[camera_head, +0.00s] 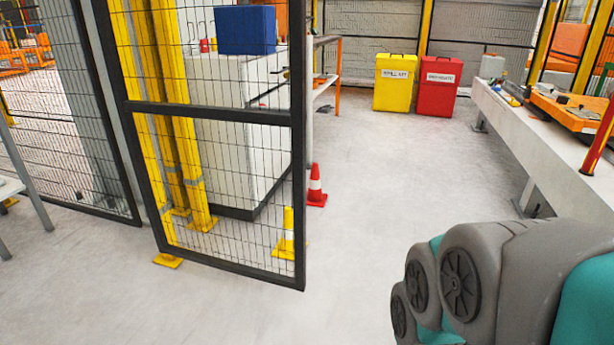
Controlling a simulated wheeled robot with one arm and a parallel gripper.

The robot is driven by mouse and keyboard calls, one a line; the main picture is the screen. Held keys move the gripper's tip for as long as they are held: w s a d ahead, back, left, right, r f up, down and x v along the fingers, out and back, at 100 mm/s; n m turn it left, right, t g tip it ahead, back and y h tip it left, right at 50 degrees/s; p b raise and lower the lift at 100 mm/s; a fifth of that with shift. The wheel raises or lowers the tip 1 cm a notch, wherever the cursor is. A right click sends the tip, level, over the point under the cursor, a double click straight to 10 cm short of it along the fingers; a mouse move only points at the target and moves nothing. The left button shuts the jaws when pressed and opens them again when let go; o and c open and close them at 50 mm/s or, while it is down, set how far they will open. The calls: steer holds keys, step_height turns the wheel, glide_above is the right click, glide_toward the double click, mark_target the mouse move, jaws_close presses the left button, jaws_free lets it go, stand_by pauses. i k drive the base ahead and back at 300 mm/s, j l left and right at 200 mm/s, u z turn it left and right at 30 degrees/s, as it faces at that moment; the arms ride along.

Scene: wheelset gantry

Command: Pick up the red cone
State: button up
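The red cone (315,187) has a white band and stands upright on the floor, just right of the free edge of a black mesh panel and near a white cabinet. A yellow cone (287,232) with a white band stands closer to me, seen through the mesh. My grey and teal arm shows at the lower right, well apart from the red cone. My gripper is not in view.
The black-framed mesh panel (210,113) stands at the left, with yellow posts behind it. A long bench (555,150) runs along the right. Yellow (395,85) and red (438,88) bins stand at the back. The middle floor is clear.

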mark_target(316, 197)
steer(key=i+l, duration=0.4)
steer(key=i+l+z, duration=0.15)
steer(key=i+l, duration=0.2)
steer(key=i, duration=0.25)
steer(key=i+l, duration=0.3)
steer(key=i, duration=0.2)
steer(key=i+z, duration=0.1)
steer(key=i, duration=0.4)
steer(key=i+j+z, duration=0.1)
steer(key=i, duration=0.45)
steer(key=i+j+z, duration=0.1)
steer(key=i, duration=0.4)
steer(key=i+j, duration=0.2)
steer(key=j, duration=0.15)
steer(key=i+j, duration=0.2)
steer(key=j, duration=0.2)
steer(key=z, duration=0.05)
